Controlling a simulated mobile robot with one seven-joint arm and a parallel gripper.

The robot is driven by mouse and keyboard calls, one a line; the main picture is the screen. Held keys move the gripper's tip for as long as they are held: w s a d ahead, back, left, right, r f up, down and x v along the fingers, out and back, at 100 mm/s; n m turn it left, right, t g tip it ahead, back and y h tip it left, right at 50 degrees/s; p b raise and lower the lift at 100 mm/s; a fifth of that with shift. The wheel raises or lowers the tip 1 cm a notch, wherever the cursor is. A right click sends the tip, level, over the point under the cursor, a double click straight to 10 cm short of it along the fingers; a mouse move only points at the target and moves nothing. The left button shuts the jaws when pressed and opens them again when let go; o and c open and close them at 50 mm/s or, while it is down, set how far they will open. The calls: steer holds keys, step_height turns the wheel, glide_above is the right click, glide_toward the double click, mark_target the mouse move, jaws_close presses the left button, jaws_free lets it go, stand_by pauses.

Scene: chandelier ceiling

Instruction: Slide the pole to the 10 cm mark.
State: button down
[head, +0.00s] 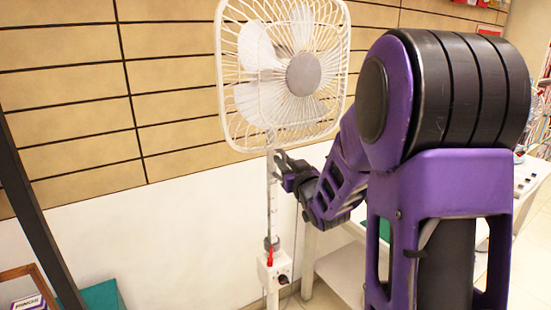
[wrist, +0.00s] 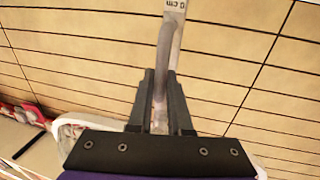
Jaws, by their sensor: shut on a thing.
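A white standing fan (head: 270,75) stands against the wall in the head view, on an upright pole (head: 271,205) with marks along it. My gripper (head: 281,164) is at the pole just below the fan head. In the wrist view my gripper (wrist: 160,88) has both dark fingers closed around a grey rod-like part of the pole (wrist: 165,50). The exact mark at the grip cannot be read.
A white control box (head: 275,271) with a red piece and a black knob is low on the pole. A white table (head: 345,270) stands right of the fan. A dark slanted bar (head: 35,220) is at the left. The tiled wall (head: 70,115) is close behind the fan.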

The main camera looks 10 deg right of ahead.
step_height(320, 180, down, 12)
steer(key=shift+f+b, duration=0.15)
steer(key=shift+b, duration=0.15)
stand_by(0.3)
steer(key=c, duration=0.9)
jaws_free()
steer(key=shift+o, duration=0.3)
steer(key=shift+s, duration=0.1)
